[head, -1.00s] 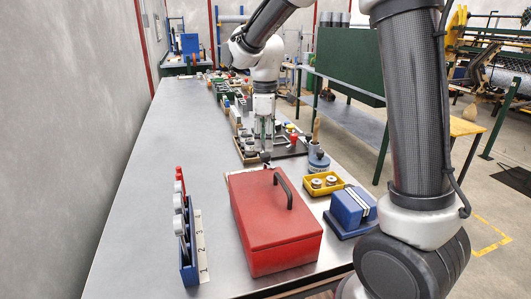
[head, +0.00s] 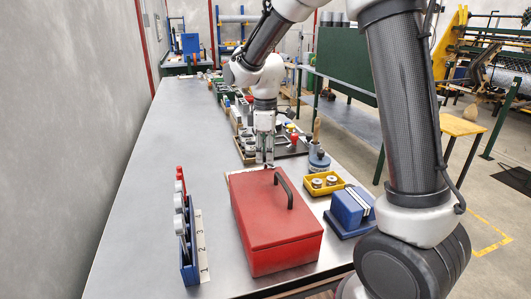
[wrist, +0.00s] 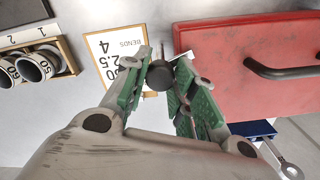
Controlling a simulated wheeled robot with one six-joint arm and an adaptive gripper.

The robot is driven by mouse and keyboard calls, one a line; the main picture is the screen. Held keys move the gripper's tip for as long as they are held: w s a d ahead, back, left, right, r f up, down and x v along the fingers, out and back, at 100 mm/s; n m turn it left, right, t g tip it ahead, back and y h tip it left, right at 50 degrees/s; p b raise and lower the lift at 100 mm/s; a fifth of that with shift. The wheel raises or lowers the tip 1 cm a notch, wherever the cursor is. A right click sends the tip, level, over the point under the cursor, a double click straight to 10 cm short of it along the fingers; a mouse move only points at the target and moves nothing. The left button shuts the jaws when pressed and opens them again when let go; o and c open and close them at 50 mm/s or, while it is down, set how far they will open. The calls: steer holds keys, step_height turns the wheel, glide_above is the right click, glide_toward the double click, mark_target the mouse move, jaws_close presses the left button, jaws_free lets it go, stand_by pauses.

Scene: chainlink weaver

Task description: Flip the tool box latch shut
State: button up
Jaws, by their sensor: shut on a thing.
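The red tool box (head: 272,222), with its lid down and a dark handle on top, stands on the bench in the head view. In the wrist view the red box (wrist: 245,65) fills the upper right. A black ball knob (wrist: 158,77) at the box's far side, apparently the latch's knob, sits between my green-padded fingertips. A thin stem seems to run from it toward the box. My gripper (head: 265,162) points down just behind the box's far edge. In the wrist view my gripper (wrist: 160,78) is shut on the knob. The latch's base is largely hidden by the fingers.
A yellow tray (head: 322,184) with metal parts and a blue block (head: 351,208) stand right of the box. A blue numbered rack (head: 188,245) stands left. A white card (wrist: 112,52) lies near the fingers.

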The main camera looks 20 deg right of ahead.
steer(key=m, duration=0.4)
steer(key=o, duration=1)
steer(key=shift+o, duration=0.2)
step_height(320, 180, up, 12)
steer(key=shift+w+m, duration=0.1)
steer(key=shift+m, duration=0.3)
